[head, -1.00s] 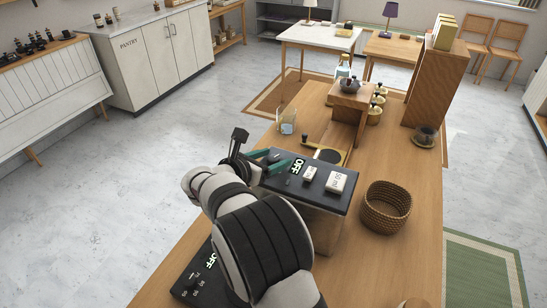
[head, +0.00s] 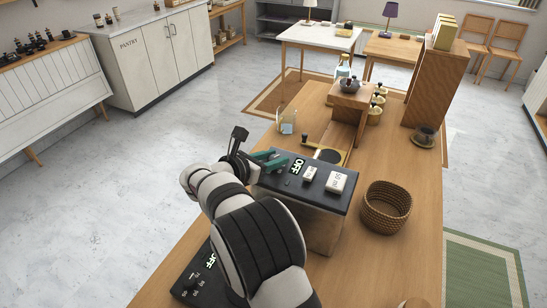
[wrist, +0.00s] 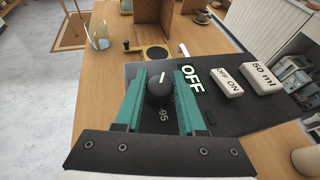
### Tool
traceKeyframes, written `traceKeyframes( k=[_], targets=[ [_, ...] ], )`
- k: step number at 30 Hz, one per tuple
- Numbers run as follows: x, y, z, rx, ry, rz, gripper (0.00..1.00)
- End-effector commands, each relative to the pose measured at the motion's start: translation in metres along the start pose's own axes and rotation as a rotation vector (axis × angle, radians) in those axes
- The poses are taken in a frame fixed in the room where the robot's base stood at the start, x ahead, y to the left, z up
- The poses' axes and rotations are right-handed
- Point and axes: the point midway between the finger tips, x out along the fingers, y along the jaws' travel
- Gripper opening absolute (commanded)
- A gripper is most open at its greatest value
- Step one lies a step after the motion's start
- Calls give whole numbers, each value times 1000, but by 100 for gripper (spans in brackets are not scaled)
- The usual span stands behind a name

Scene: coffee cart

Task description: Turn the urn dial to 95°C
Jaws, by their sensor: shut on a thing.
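The dark round dial (wrist: 158,88) sits on a black panel (wrist: 225,117) between my green fingers in the wrist view. My gripper (wrist: 160,78) is shut on it, one finger on each side; it also shows in the head view (head: 268,160). A white pointer line on the dial points up in the wrist view. A "95" mark (wrist: 165,115) shows upside down below the dial, on the side opposite the pointer. The lit display (wrist: 191,78) beside it reads OFF. Other dial marks are hidden or unclear.
An OFF/ON button (wrist: 228,83) and a 50 ml button (wrist: 263,78) stand on the same panel. A wicker basket (head: 387,206) is right of it. A glass (head: 287,122) and a round-topped stand (head: 331,155) are behind. Another black panel (head: 187,289) is at the front left.

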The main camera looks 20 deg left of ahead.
Motion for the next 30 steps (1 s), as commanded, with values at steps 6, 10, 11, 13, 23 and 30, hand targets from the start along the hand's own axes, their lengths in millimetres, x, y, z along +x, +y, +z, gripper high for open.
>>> traceKeyframes(
  k=[6,10,11,13,23,30],
  targets=[
    [1,2,1,89,-5,-207,0],
    [1,1,1,117,-5,-283,0],
    [1,1,1,122,-4,-294,0],
    [0,0,1,131,-1,-312,0],
    [0,0,1,134,2,-322,0],
    [0,0,0,134,2,-321,69]
  ],
)
